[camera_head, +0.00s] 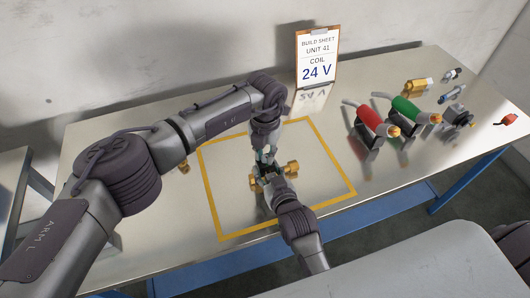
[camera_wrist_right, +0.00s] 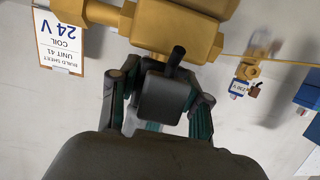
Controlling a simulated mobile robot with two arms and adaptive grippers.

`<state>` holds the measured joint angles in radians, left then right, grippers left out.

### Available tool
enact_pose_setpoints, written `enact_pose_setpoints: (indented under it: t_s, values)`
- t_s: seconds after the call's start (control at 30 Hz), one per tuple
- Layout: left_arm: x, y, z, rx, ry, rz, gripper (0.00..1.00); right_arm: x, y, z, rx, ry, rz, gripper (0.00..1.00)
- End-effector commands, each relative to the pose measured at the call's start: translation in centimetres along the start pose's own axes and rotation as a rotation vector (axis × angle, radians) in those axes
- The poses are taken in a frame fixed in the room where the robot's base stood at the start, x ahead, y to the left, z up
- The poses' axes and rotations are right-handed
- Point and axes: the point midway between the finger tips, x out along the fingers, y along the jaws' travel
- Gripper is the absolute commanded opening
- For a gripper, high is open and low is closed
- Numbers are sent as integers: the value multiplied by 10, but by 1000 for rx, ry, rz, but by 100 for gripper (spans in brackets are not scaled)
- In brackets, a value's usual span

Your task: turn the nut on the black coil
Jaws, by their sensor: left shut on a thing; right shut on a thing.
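A brass valve (camera_head: 291,168) stands inside the yellow square, partly covered by both grippers. In the right wrist view, which is upside down, its brass body (camera_wrist_right: 175,35) fills the top. The black coil (camera_wrist_right: 163,98) is a dark block against that body, between my right fingers. My right gripper (camera_head: 270,178) reaches in from the front and is shut on the coil. My left gripper (camera_head: 264,155) comes down from above at the coil's top end and is shut. The nut there is hidden by the fingers, so its turning cannot be seen.
A clipboard sign reading 24 V (camera_head: 317,60) stands at the back. A small labelled 230 V piece (camera_wrist_right: 240,88) shows in the wrist view. The yellow square's front right is clear.

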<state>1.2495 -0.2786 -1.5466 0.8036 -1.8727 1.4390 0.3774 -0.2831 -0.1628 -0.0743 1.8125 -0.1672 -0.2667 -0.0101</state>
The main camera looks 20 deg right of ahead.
Motion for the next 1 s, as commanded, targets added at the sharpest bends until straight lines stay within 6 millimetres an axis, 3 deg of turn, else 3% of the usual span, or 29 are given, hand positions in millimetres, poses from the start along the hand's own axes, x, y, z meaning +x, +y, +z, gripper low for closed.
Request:
enact_pose_setpoints:
  t_s: [0.5, 1.0]
  values:
    - [-1, 1, 0, 412, 0, 3, 0, 0, 1, 2, 0, -4, 2, 0]
    - [-1, 1, 0, 540, 0, 2, 0, 0, 1, 2, 0, -5, 2, 0]
